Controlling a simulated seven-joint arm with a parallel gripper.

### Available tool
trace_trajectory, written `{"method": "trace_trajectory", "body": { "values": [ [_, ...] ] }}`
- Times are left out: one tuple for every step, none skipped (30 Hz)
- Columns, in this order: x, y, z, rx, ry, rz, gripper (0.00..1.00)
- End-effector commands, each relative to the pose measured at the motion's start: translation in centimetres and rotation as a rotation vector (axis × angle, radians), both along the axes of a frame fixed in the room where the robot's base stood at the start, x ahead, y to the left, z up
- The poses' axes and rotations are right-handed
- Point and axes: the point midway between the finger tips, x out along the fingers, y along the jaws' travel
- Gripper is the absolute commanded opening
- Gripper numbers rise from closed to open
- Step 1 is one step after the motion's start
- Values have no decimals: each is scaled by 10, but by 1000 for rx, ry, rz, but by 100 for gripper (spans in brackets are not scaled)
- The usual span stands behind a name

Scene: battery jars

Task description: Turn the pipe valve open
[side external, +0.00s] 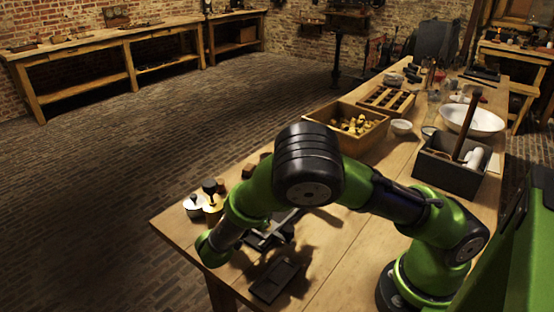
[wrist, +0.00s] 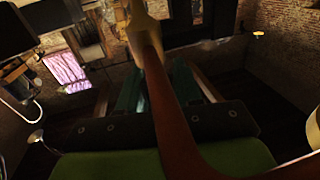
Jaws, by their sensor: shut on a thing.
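In the wrist view my gripper (wrist: 156,78) has a dark green finger on each side of a long reddish-brown bar (wrist: 168,105). It is shut on this bar, which has a pale yellowish end (wrist: 140,25) at the top and bends toward the lower right. I cannot tell whether the bar is part of the pipe valve, as no valve is clearly recognisable. In the side view my arm reaches down over the table's near left corner. The grey metal around my gripper there is largely hidden by my arm, so the contact does not show.
A flat dark box (side external: 275,280) lies near the table's front edge. Small jars (side external: 194,206) with dark knobs stand at the left edge.

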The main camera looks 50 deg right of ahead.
Motion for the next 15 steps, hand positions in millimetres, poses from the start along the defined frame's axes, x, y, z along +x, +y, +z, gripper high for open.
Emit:
{"method": "trace_trajectory", "body": {
  "values": [
    [0, 1, -1, 3, 0, 2, 4],
    [0, 1, -1, 3, 0, 2, 4],
    [0, 1, -1, 3, 0, 2, 4],
    [0, 1, -1, 3, 0, 2, 4],
    [0, 1, -1, 3, 0, 2, 4],
    [0, 1, -1, 3, 0, 2, 37],
    [0, 1, -1, 3, -1, 2, 42],
    [0, 1, -1, 3, 0, 2, 46],
    [0, 1, -1, 3, 0, 2, 52],
    [0, 1, -1, 3, 0, 2, 55],
    [0, 1, -1, 2, -1, 2, 55],
    [0, 0, 0, 2, -2, 1, 55],
    [0, 0, 0, 2, -1, 1, 55],
    [0, 0, 0, 2, -1, 1, 55],
    [0, 0, 0, 2, -1, 1, 55]
  ]
}}
